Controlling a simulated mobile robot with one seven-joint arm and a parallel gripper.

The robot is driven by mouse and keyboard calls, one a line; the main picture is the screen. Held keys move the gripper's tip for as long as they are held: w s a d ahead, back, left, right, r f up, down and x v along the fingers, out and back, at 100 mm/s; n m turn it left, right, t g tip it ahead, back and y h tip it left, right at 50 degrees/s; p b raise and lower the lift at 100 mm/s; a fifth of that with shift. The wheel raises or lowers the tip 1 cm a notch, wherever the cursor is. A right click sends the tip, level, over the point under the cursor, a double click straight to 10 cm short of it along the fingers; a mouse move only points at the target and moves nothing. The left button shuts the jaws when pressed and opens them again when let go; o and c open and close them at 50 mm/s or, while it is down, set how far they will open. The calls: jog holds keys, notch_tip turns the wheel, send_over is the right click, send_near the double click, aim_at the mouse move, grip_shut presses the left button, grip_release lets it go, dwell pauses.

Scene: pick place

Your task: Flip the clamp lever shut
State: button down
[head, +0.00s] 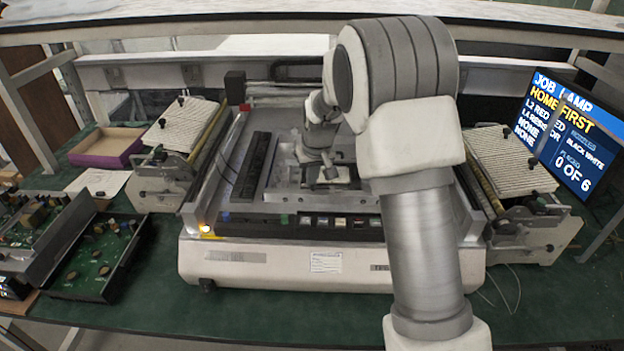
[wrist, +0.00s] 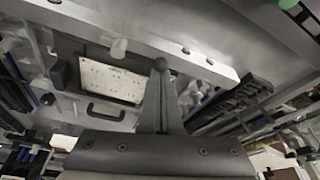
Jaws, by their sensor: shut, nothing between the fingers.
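My gripper (head: 325,176) is low over the middle of the bench machine (head: 250,255) in the head view. In the wrist view my gripper (wrist: 161,66) is shut and empty, its fingers together as one narrow tip. The tip is just right of a dark plate (wrist: 68,50) bearing a pale panel (wrist: 108,80). A pale knob (wrist: 118,48) stands left of the tip, and a dark curved handle (wrist: 105,112) lies lower left. I cannot tell surely which part is the clamp lever, or whether the fingers touch anything. My arm hides the machine's right part in the head view.
Side fixtures with ribbed pale plates (head: 182,124) (head: 500,160) flank the machine. Circuit boards in dark trays (head: 95,260) lie left, near a purple-sided box (head: 105,147). A screen (head: 568,130) stands right. A metal rail (wrist: 180,50) crosses the wrist view close to the fingertips.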

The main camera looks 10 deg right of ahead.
aim_at(327, 195)
jog(key=n+b, duration=0.1)
jog(key=s+n+y, duration=0.1)
jog(key=n, duration=0.1)
jog(key=shift+s+a+f+b, duration=0.1)
jog(key=shift+s+b, duration=0.2)
jog(key=shift+b, duration=0.1)
jog(key=s+n, duration=0.1)
jog(key=n, duration=0.1)
jog(key=s+n+g+y, duration=0.1)
jog(key=n, duration=0.3)
jog(key=s+n, duration=0.1)
jog(key=shift+d+n+g+y, duration=0.3)
jog(key=shift+d+g+y, duration=0.05)
jog(key=shift+g+y, duration=0.05)
jog(key=n, duration=0.1)
jog(key=s+d+n+g, duration=0.1)
jog(key=n, duration=0.1)
jog(key=shift+s+n+p, duration=0.15)
jog(key=shift+n+p, duration=0.15)
jog(key=shift+p, duration=0.1)
jog(key=shift+s+d+n, duration=0.2)
jog(key=shift+d+n, duration=0.05)
jog(key=shift+n, duration=0.35)
jog(key=shift+s+d+g+p, duration=0.15)
jog(key=shift+d+g+p, duration=0.1)
jog(key=shift+g+p, duration=0.05)
jog(key=shift+d, duration=0.1)
jog(key=shift+r, duration=0.2)
